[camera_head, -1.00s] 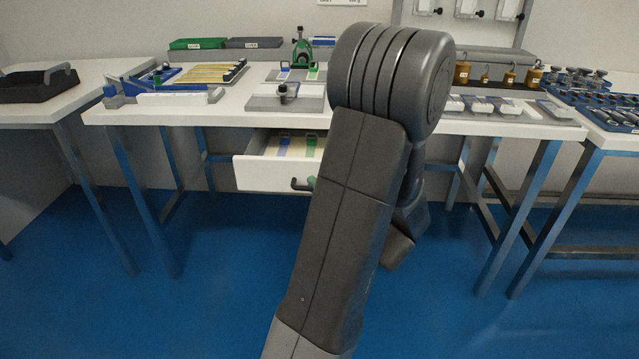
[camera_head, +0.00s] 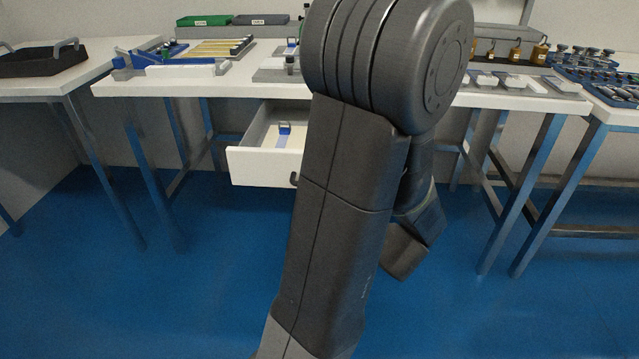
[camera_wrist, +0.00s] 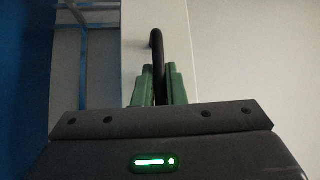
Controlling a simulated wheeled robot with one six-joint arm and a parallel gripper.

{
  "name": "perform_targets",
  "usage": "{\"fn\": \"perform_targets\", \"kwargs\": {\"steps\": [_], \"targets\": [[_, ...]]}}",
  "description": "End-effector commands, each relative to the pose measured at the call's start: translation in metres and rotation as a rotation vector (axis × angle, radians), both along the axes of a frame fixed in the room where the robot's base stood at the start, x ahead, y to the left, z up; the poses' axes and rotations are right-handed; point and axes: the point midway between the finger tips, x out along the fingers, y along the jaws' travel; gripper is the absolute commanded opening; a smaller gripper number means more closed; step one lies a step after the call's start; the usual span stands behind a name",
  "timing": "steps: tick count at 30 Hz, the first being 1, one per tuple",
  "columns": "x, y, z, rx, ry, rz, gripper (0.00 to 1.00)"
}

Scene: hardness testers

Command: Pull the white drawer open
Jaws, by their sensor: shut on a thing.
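The white drawer (camera_head: 262,166) is under the middle table and stands pulled out, with its inside showing from above. A blue-handled item (camera_head: 285,130) lies in it. My arm hides the drawer's right part and most of its dark handle (camera_head: 293,180). In the wrist view the white drawer front (camera_wrist: 133,40) stands upright in the picture, with the dark handle (camera_wrist: 157,50) curving out from it. My gripper (camera_wrist: 159,84) has its green fingers shut on the handle, one on each side. In the head view my gripper is hidden behind my arm.
The white table (camera_head: 200,87) above the drawer carries a blue fixture (camera_head: 150,60), trays and brass weights (camera_head: 513,50). Metal table legs (camera_head: 175,190) stand left and right of the drawer. The blue floor (camera_head: 190,270) in front is clear.

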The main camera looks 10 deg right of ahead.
Motion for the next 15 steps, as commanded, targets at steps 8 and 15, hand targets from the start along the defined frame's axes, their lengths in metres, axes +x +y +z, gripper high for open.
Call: {"fn": "perform_targets", "kwargs": {"steps": [8,15], "targets": [[0.0002,-0.0002,-0.0006,0.0,0.001,0.0,0.2],[-0.0021,-0.0018,-0.0005,0.0,0.001,-0.001,0.2]]}}
